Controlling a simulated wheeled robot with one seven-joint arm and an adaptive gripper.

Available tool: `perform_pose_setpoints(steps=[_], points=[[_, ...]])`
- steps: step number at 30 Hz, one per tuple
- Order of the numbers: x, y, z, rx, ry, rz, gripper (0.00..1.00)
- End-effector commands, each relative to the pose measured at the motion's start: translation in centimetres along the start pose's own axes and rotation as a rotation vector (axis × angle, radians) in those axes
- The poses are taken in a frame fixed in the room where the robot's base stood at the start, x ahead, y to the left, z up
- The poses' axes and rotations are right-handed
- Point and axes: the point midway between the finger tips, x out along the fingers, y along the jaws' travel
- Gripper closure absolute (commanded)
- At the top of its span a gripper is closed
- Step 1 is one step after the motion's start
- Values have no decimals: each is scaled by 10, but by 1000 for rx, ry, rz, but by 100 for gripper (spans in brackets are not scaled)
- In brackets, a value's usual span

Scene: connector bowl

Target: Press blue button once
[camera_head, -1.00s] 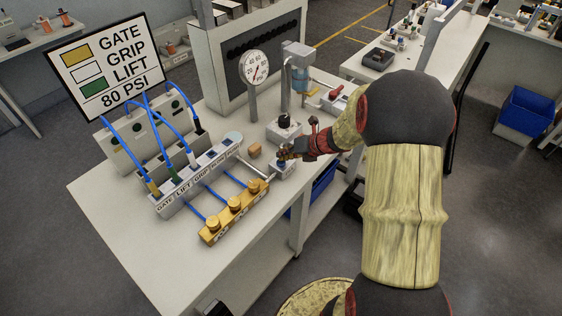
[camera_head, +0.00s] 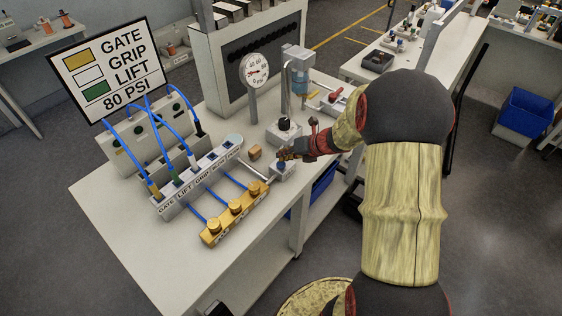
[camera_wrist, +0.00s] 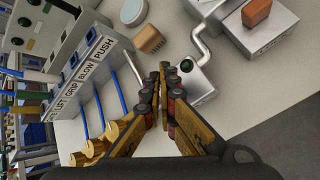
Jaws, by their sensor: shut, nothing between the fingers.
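A small grey box (camera_head: 286,172) stands near the table's right edge, with the blue button (camera_head: 281,165) on its top. In the wrist view the box (camera_wrist: 199,84) shows a dark blue-green round button (camera_wrist: 187,65). My gripper (camera_head: 280,156) is right above the box in the head view, its fingertips close to the button. In the wrist view my gripper (camera_wrist: 165,66) is shut and empty, its tips just left of the button. I cannot tell whether the tips touch it.
A labelled manifold (camera_head: 200,180) with blue hoses and a yellow block (camera_head: 235,212) lies to the left. A metal pipe (camera_wrist: 201,48) runs near the button box.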

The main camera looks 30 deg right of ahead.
Motion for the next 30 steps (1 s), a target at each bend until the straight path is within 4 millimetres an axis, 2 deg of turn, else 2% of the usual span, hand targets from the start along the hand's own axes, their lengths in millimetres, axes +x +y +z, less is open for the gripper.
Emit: perform_pose_setpoints(steps=[14, 30], points=[[-4, 3, 3, 0, 0, 0, 100], [-37, 27, 26, 1, 0, 0, 100]])
